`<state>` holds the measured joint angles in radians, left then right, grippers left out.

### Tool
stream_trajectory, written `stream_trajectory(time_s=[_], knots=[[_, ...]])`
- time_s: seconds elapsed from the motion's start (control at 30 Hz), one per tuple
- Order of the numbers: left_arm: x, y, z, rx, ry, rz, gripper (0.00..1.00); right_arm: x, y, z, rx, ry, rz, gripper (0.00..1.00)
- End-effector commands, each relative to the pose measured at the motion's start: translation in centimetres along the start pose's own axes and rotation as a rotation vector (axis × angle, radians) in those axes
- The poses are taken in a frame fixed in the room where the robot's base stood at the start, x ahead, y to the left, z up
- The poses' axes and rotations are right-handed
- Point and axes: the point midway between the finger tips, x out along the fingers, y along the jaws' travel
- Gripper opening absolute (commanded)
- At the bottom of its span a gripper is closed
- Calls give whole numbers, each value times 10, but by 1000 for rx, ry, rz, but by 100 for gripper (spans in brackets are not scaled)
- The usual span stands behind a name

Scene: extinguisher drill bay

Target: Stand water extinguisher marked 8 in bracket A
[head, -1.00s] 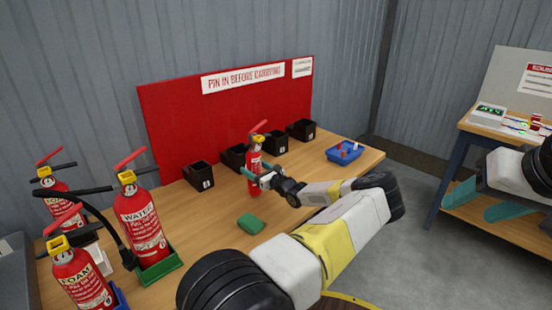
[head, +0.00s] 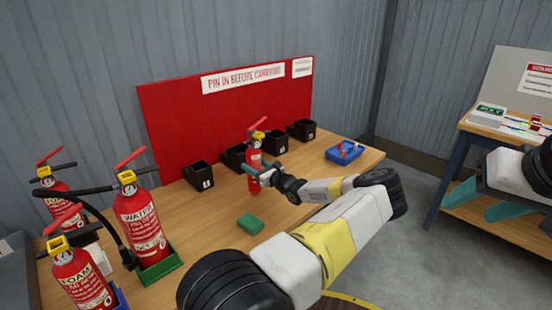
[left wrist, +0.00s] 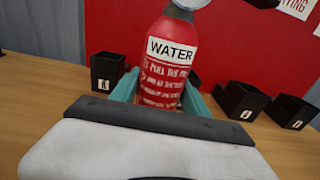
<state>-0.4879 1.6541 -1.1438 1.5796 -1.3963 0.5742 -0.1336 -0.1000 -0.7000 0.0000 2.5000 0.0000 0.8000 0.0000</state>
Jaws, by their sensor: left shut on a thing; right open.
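My left gripper (head: 256,172) is shut around the body of a small red extinguisher (head: 254,158) with a red and yellow handle. In the left wrist view the extinguisher (left wrist: 168,60) reads WATER and looks upright between the teal fingers; no 8 is readable. Its base is hidden there, so I cannot tell whether it touches the bench. Black open brackets stand behind and beside it: a left one (head: 199,177), one partly hidden behind the extinguisher (head: 232,157), and two to the right (head: 275,143) (head: 302,130). My right gripper (head: 484,204) is open and empty at the right.
A large WATER extinguisher (head: 141,222) in a green holder (head: 162,269), a FOAM one (head: 82,280) and another red one (head: 60,203) stand at the left. A green block (head: 250,224) lies on the wooden bench (head: 213,222). A blue tray (head: 344,152) is at right.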

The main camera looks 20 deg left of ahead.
Motion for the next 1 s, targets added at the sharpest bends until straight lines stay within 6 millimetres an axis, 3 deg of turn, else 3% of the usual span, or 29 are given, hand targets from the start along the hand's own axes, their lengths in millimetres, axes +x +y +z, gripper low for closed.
stream_trajectory(time_s=[1.0], knots=[[0, 0, 47, -2, -8, 0, 0, 0, 0, 0, 0, 0, 0, 55]])
